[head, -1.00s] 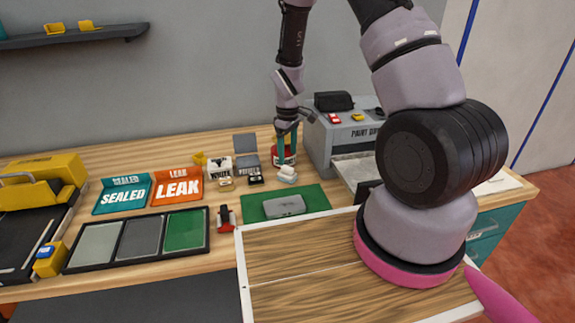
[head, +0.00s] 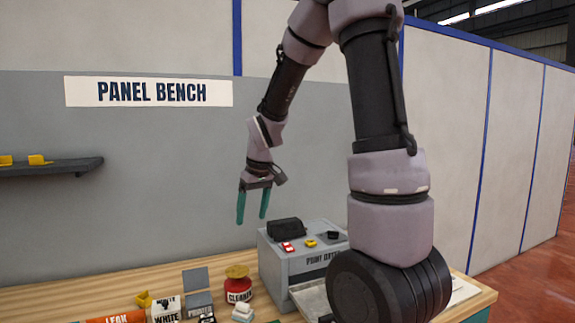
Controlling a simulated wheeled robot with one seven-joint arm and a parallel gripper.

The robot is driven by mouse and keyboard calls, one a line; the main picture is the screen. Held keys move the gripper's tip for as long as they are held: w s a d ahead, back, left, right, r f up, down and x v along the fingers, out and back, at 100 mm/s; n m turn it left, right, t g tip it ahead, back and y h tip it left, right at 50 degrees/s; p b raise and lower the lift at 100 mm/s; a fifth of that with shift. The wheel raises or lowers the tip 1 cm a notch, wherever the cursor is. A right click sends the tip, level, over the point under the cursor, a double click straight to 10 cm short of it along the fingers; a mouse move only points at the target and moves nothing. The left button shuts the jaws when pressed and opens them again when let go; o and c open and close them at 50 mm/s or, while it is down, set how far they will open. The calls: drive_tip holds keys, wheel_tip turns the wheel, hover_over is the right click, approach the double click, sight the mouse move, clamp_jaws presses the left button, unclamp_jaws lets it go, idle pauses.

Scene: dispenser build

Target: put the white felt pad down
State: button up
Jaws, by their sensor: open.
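The white felt pad (head: 243,311) appears to be the small white stacked-looking piece at the bottom edge of the head view. It rests on the bench (head: 60,298), in front of the red cleaner can, and the frame cuts off its lower part. My gripper (head: 252,219) is open and empty, with its two teal fingers pointing down. It hangs in the air well above the pad and the can, in front of the grey wall.
The red cleaner can (head: 239,287) with a yellow lid stands behind the pad. A grey paint unit (head: 283,262) with a black pouch (head: 286,228) on top is to the right.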

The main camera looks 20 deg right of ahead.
drive_tip(key=s+d+r+m+t, duration=0.1)
drive_tip(key=s+r+m, duration=0.3)
drive_tip(key=s+r, duration=0.4)
drive_tip(key=s+d+r+m+t+y, duration=0.1)
drive_tip(key=s+d+r+m+t, duration=0.1)
drive_tip(key=s+r, duration=0.6)
drive_tip(key=shift+s+r+m+t, duration=0.15)
drive_tip(key=shift+s+m+t, duration=0.7)
drive_tip(key=shift+s, duration=0.3)
drive_tip(key=shift+o, duration=0.3)
